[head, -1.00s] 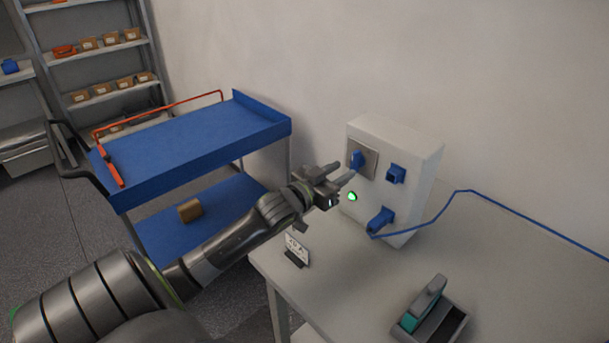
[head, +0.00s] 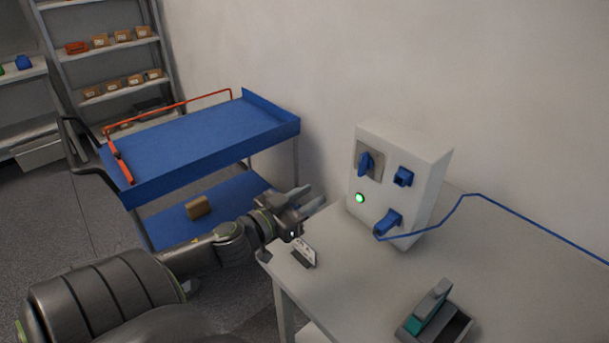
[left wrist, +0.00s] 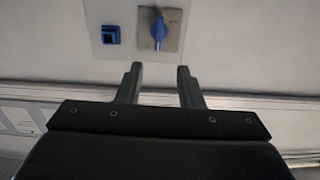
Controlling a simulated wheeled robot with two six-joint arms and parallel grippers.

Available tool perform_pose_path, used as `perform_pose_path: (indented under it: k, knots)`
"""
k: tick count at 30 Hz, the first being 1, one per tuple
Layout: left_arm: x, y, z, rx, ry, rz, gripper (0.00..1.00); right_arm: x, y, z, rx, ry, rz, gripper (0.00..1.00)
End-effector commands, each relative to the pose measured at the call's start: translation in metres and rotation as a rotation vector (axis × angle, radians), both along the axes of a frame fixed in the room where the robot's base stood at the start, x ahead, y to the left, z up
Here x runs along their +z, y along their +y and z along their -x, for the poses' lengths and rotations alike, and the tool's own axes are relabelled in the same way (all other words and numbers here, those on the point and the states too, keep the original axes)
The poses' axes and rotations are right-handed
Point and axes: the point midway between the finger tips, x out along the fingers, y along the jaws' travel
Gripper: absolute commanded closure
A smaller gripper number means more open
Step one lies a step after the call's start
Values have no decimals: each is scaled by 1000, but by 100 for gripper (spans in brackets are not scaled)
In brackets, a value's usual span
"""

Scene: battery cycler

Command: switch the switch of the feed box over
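The feed box (head: 400,185) is a white box on the table against the wall. Its blue switch handle (head: 366,163) sits on a grey plate at the upper left of its front and points nearly straight up. The switch also shows in the left wrist view (left wrist: 159,32), on its grey plate. A round green light (head: 360,198) glows below the switch. My left gripper (head: 308,199) is open and empty, to the left of the box and below the switch, apart from it. In the left wrist view its two fingers (left wrist: 160,82) stand apart with nothing between them. My right gripper is not in view.
A blue socket (head: 403,177) and a blue plug with cable (head: 388,223) are on the box front. A small sign (head: 304,252) stands near the table's left edge. A tray (head: 450,328) with a grey-teal item lies in front. A blue cart (head: 205,145) stands left.

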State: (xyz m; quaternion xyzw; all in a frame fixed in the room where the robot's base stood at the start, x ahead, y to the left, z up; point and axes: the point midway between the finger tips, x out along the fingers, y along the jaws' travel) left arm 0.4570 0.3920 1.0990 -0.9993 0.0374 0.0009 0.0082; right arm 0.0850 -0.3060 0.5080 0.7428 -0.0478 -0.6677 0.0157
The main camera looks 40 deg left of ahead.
Motion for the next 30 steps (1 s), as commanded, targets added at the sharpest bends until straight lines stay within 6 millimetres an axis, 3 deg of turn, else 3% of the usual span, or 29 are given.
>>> perform_pose_path:
  k: [25, 30]
  knots:
    - [0, 0, 8, -1, -1, 1, 66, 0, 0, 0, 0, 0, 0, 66]
    - [-10, 7, 15, 90, 24, 2, 66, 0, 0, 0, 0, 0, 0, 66]
